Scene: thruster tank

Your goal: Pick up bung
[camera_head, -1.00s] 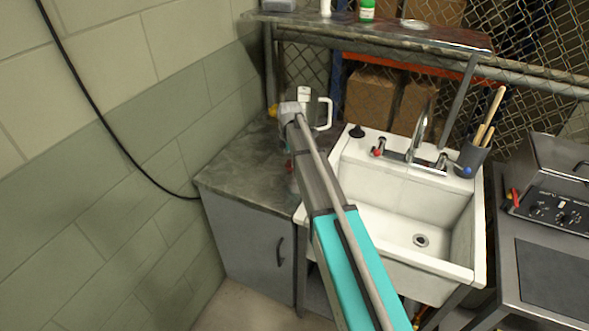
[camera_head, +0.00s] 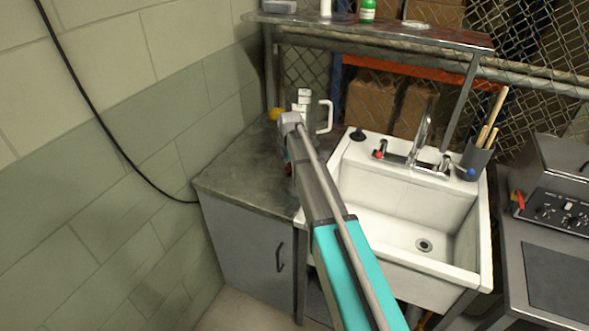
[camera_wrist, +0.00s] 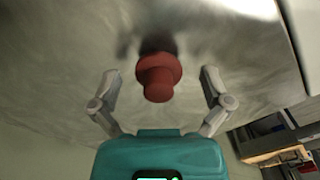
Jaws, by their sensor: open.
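The bung (camera_wrist: 158,76) is a red, stepped round plug on a grey metal worktop (camera_wrist: 60,50). In the wrist view it sits between the two fingers of my gripper (camera_wrist: 161,78), which are spread wide with a gap on both sides of it. No finger touches it. In the head view my arm covers the gripper and most of the spot where the bung stands. The worktop (camera_head: 235,180) is the top of a grey cabinet left of the sink.
A white sink (camera_head: 400,215) with a tap adjoins the worktop on the right. A white-handled jug (camera_head: 326,118) and a yellow item (camera_head: 275,114) stand behind my arm. A shelf (camera_head: 390,32) hangs above. A wall (camera_head: 150,120) closes the left side.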

